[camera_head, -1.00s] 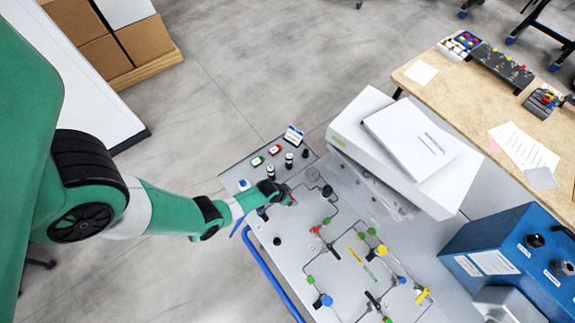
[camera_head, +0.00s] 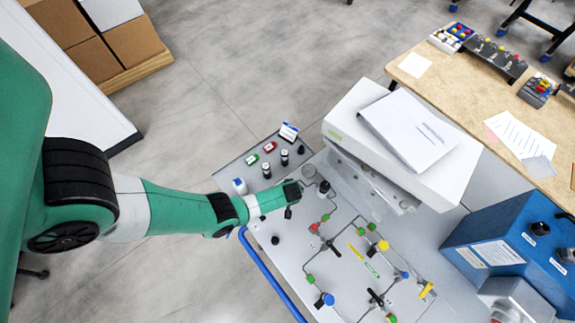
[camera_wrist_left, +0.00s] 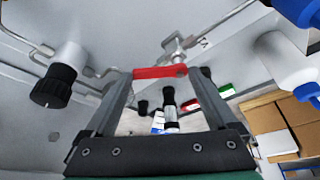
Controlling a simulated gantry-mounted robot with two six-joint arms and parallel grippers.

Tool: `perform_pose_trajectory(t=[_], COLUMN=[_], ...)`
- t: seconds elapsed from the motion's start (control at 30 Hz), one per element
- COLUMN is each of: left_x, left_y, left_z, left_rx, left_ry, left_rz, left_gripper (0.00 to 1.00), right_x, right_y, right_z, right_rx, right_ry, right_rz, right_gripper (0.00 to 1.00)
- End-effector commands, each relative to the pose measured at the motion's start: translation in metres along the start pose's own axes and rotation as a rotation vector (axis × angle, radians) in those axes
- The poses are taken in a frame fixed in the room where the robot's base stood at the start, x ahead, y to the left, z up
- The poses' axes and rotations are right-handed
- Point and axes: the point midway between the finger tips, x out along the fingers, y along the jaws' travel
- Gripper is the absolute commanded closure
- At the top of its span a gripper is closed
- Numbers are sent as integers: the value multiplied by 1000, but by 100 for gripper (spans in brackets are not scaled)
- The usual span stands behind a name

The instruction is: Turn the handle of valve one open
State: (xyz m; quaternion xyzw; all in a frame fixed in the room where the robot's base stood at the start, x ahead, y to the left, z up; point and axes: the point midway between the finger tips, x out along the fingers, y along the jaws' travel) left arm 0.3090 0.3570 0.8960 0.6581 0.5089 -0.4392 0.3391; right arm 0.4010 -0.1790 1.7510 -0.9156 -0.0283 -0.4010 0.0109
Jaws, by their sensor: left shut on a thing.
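A red valve handle (camera_wrist_left: 160,72) lies across the fingertips of my left gripper (camera_wrist_left: 158,74) in the left wrist view. Its right end meets a small metal valve body (camera_wrist_left: 178,45) with thin pipes. My left gripper is shut on this handle. In the head view my left gripper (camera_head: 291,193) is over the upper left part of the grey panel (camera_head: 290,240), and the red handle is hidden there by the wrist. The right gripper is not in view.
A black-capped knob (camera_wrist_left: 55,88) stands beside the gripper in the wrist view. Small bottles (camera_head: 284,158) stand on a side tray above the gripper. A white box (camera_head: 400,140) is to the right.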

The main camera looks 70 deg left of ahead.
Motion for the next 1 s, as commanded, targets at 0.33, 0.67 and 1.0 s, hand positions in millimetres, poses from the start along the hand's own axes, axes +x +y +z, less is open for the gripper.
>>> perform_pose_trajectory(t=[0.33,0.67,1.0], left_x=[6,8,8], left_y=[4,3,1], left_z=[-8,-13,-15], left_rx=[-302,-509,-591], left_ry=[-2,-2,-3], left_rz=[-126,-210,-243], left_gripper=[64,64,64], right_x=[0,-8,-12], right_y=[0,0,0], right_z=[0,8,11], right_rx=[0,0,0], right_ry=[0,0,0], right_rz=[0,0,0], right_gripper=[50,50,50])
